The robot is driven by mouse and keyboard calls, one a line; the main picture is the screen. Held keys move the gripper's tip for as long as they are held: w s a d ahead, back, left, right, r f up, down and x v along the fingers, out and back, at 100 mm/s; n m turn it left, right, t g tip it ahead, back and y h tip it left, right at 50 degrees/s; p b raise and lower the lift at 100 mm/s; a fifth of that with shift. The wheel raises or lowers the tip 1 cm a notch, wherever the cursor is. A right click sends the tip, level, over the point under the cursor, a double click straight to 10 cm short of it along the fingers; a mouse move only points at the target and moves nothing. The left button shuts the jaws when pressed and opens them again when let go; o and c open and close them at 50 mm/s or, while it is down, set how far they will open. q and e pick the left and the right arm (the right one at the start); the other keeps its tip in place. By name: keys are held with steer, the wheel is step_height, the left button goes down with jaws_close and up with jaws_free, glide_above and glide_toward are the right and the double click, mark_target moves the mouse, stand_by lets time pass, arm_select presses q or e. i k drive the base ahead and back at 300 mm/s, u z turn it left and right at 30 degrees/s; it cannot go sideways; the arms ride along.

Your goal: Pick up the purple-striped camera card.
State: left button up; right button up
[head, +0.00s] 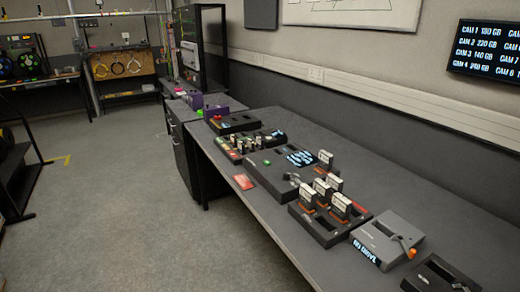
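Several upright cards with pale labels and dark bodies stand in a black holder (318,228) on the long grey table. Another upright card (325,158) stands farther back, at the right end of a black device. Smaller upright pieces (240,145) stand in a unit farther along the table. The cards are too small for me to tell which one has a purple stripe. Neither of my grippers is in view.
A black box (440,276) is nearer. A wall screen (487,50) lists CAM capacities.

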mark_target(259, 142)
steer(key=u, duration=0.25)
steer(key=k, duration=0.3)
steer(key=u, duration=1.2)
steer(key=i, duration=2.3)
steer(key=z, duration=0.45)
steer(key=i, duration=1.85)
steer(key=z, duration=2.05)
steer(key=i, duration=1.05)
steer(key=z, duration=0.85)
